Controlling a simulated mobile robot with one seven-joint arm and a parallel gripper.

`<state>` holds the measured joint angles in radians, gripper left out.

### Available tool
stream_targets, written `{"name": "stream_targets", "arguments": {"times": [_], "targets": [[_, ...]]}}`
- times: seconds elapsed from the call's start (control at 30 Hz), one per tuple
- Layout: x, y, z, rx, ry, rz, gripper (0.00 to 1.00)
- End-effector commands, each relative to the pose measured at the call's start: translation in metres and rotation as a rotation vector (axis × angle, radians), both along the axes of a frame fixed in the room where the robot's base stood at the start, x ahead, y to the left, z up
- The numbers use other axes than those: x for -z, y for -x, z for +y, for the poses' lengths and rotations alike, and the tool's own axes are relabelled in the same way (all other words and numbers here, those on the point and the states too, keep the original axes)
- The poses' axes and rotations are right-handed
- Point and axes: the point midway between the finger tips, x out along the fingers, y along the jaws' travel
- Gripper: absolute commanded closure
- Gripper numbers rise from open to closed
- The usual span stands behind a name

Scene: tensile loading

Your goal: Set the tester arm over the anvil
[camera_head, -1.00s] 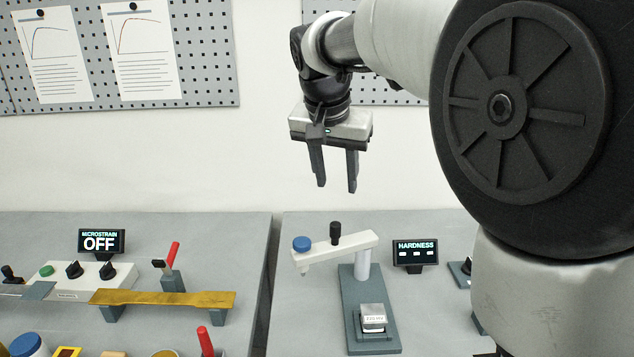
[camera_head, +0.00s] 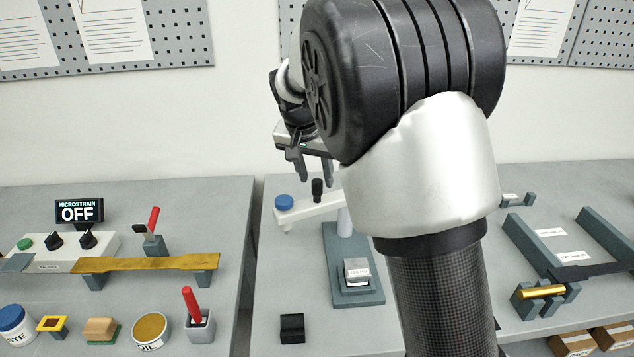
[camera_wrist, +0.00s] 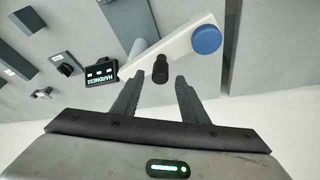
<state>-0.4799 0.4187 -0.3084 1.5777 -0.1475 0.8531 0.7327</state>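The tester arm (camera_head: 322,205) is a white bar on a pale post above a grey-blue base (camera_head: 340,236). It has a blue cap (camera_head: 284,202) at its free end and an upright black knob (camera_head: 317,190). It points left, with its free end off to the side of the silver block (camera_head: 357,271) on the base. The anvil under the block is not clearly visible. My gripper (camera_head: 316,180) is open and empty, pointing down at the knob. In the wrist view the knob (camera_wrist: 160,70) lies between or just beyond the fingertips; contact cannot be told.
My own arm hides the right of the tester and its display; the hardness display (camera_wrist: 102,74) shows in the wrist view. The left table holds a brass-coloured bar (camera_head: 150,263) and several small items.

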Motion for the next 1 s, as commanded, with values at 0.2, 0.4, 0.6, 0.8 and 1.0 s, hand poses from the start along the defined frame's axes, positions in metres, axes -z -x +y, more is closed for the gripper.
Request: {"name": "stream_targets", "arguments": {"times": [0.2,0.4,0.6,0.8,1.0], "targets": [[0.022,-0.008,-0.004,0.001,0.0,0.0,0.6],[0.026,-0.01,-0.005,0.0,0.0,0.0,0.6],[0.025,-0.01,-0.005,0.0,0.0,0.0,0.69],[0.025,-0.01,-0.005,0.0,0.0,0.0,1.0],[0.025,-0.009,-0.005,-0.001,0.0,0.0,1.0]]}}
